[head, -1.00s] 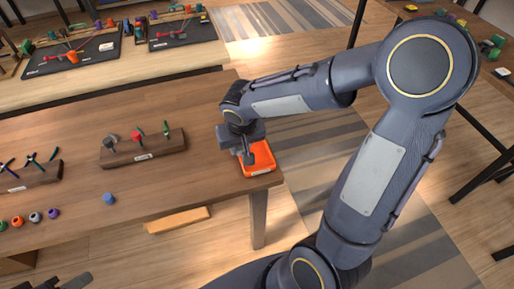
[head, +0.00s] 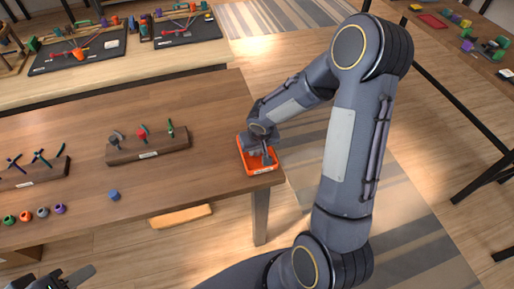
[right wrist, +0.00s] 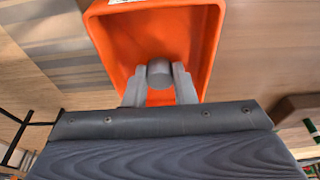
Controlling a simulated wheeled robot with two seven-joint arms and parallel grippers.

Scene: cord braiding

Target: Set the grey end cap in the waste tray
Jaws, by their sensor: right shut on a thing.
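The grey end cap (right wrist: 159,73) is a short grey cylinder between the fingers of my right gripper (right wrist: 158,84), which is shut on it. In the right wrist view the cap is seen against the inside of the orange waste tray (right wrist: 209,45); whether it touches the floor cannot be told. In the head view my right gripper (head: 267,160) reaches down within the rim of the waste tray (head: 247,170) at the table's right end, hiding the cap. My left gripper (head: 76,278) shows only partly at the lower left, away from the tray.
A row of small coloured pieces, one of them grey (head: 42,212), lies at the table's left. A blue piece (head: 113,195) lies near the front edge. A wooden holder (head: 148,149) with upright tools stands mid-table. The wood between holder and tray is clear.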

